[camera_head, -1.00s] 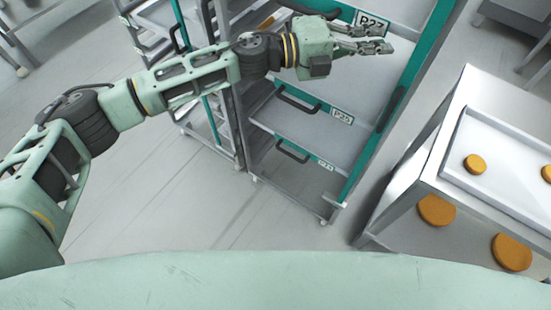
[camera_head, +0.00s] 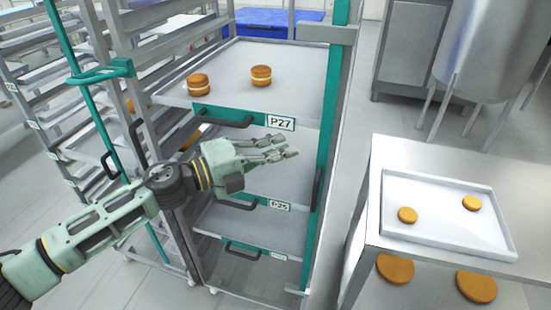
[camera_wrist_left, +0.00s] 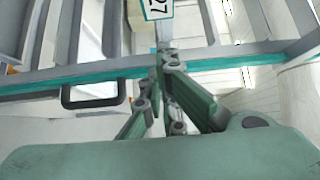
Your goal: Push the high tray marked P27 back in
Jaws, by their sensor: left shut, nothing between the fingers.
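The high tray marked P27 (camera_head: 222,92) is in the upper part of the rack, with a teal front edge, a dark handle (camera_head: 222,118) and a white label (camera_head: 281,123). Its front edge appears to stand out past the left front post. Two filled rounds (camera_head: 198,85) (camera_head: 261,75) sit on it. My left gripper (camera_head: 291,146) is shut and empty, just below the label in the head view; I cannot tell whether it touches the tray. In the left wrist view its fingers (camera_wrist_left: 168,58) are together below a cut-off label (camera_wrist_left: 157,9). My right gripper is out of view.
Lower trays (camera_head: 265,206) with handles sit in the same rack. A teal upright with a dark handle (camera_head: 317,190) is at the rack's right. Another rack (camera_head: 70,110) stands left. A steel table (camera_head: 400,160) at right holds a white tray (camera_head: 445,239) with two rounds.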

